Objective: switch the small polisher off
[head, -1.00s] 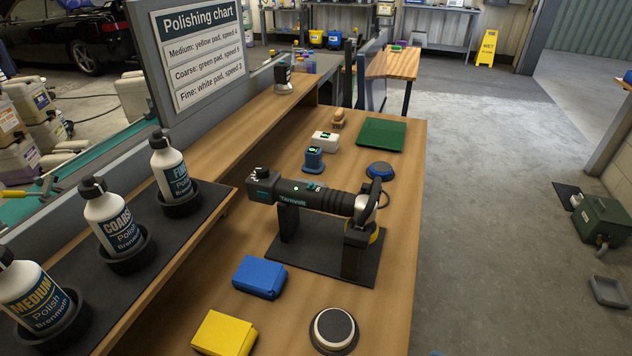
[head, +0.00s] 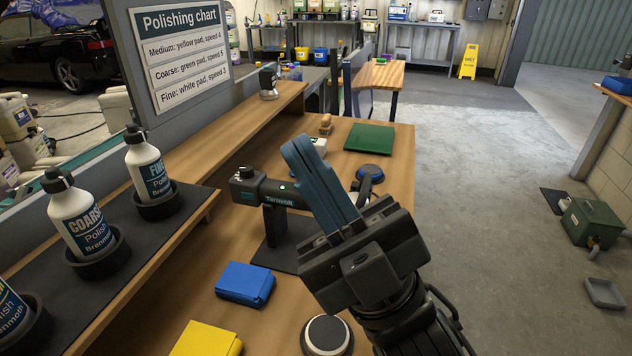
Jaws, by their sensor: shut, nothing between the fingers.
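The small polisher (head: 266,191) is a black tool lying level on its stand (head: 275,224) on the wooden bench. A green light shows on its body, and a dark dial or knob is at its left end. My gripper (head: 290,150) has long blue fingers, shut together and empty. It reaches up from the lower right, in front of the polisher in this view, and hides its middle and most of its right end. I cannot tell whether the fingers touch the polisher.
A blue block (head: 245,284), a yellow block (head: 206,341) and a round pad (head: 327,335) lie on the near bench. Polish bottles (head: 147,166) stand on the raised shelf at left. A green mat (head: 370,137) lies behind. Open floor is at right.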

